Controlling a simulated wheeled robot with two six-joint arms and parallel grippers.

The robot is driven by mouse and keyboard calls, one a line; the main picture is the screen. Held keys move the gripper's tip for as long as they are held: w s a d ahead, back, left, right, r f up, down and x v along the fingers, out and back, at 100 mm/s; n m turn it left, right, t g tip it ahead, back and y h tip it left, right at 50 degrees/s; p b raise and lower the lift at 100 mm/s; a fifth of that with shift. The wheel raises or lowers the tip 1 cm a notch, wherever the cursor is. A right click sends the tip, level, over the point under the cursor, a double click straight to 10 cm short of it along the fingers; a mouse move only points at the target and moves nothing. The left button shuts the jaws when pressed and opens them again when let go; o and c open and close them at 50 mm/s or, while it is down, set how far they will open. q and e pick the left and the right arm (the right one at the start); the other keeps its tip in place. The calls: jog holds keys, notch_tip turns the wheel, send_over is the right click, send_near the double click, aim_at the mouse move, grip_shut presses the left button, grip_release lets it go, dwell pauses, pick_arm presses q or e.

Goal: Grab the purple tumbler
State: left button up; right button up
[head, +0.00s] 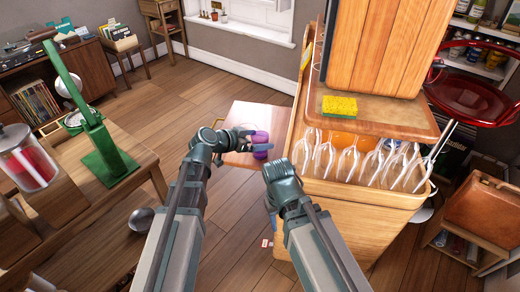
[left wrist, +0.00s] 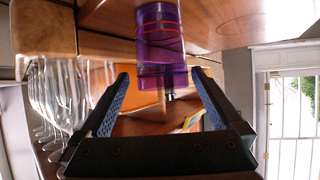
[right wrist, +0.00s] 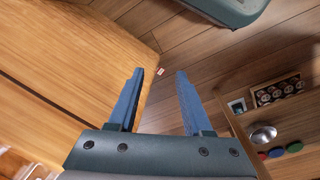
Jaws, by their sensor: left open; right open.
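My left gripper (head: 243,134) is open just left of the tumbler. In the left wrist view, which is upside down, the tumbler (left wrist: 162,40) lies ahead of and in line with the gap between the open fingers (left wrist: 160,76). I cannot tell whether the fingers touch it. My right gripper (head: 278,170) points down nearer to me, beside the wooden cabinet. In the right wrist view its open fingers (right wrist: 160,76) have nothing between them, only floor beyond.
A table with a green stand (head: 105,155) and a lidded jar (head: 27,158) is at left. Open floor (head: 200,85) lies behind the left gripper.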

aim_at(266, 138)
pick_arm(q)
jog(key=b+x, duration=0.2)
jog(key=x, duration=0.2)
jog(key=shift+w+f, duration=0.2)
jog(key=shift+w, duration=0.1)
jog(key=shift+r, duration=0.1)
pick_arm(e)
notch_tip(266, 138, down, 2)
jog(key=shift+f, duration=0.1)
